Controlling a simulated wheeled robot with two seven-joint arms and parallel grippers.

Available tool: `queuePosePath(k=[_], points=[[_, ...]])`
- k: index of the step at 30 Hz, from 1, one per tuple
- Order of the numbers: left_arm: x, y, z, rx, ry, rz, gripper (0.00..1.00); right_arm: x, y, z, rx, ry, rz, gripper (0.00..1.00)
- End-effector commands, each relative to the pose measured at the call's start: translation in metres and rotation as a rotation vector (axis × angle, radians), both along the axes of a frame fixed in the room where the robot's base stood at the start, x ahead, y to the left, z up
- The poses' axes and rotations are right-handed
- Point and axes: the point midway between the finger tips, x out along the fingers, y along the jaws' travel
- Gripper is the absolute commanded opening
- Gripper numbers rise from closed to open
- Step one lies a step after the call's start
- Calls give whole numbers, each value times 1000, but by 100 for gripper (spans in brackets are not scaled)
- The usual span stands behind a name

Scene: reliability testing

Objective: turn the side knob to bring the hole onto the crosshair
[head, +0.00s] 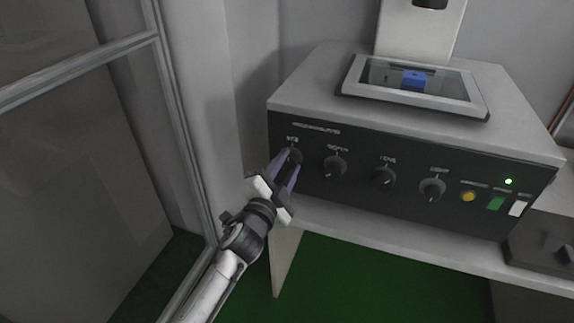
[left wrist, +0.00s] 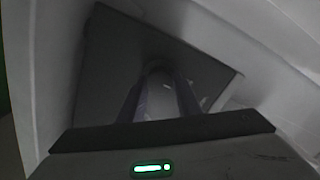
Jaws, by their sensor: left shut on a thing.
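My left gripper (head: 289,165) reaches up to the dark front panel of the machine and is shut on the leftmost knob (head: 295,156). In the left wrist view the gripper's two fingers (left wrist: 160,95) close around the dark knob (left wrist: 158,68), which is dim and partly hidden. A blue block (head: 414,79) sits on the framed glass stage (head: 440,102) on top of the machine. I cannot make out a hole or a crosshair. My right gripper does not show.
More black knobs (head: 335,166), a yellow button (head: 468,196), a green switch (head: 495,203) and a white switch (head: 517,208) line the panel. A grey column (head: 418,30) rises behind the stage. A metal-framed glass panel (head: 177,115) stands left of my arm.

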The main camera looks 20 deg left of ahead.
Motion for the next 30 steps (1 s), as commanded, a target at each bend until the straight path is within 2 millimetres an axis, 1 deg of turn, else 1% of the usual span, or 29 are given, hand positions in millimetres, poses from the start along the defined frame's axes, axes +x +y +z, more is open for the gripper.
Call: queuePosePath(k=[5, 6, 9, 17, 20, 23, 30], points=[[0, 0, 0, -1, 1, 0, 8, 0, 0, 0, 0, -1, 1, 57], [0, 0, -1, -1, 1, 0, 36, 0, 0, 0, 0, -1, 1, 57], [0, 0, 0, -2, 1, 0, 49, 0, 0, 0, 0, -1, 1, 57], [0, 0, 0, -2, 1, -1, 49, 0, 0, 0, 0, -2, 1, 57], [-6, 0, -1, -2, 1, 0, 49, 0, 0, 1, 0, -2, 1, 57], [-19, 1, -2, -2, 2, 0, 49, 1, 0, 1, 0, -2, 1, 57], [-68, 2, -2, -3, 3, -1, 49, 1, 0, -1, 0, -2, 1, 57]])
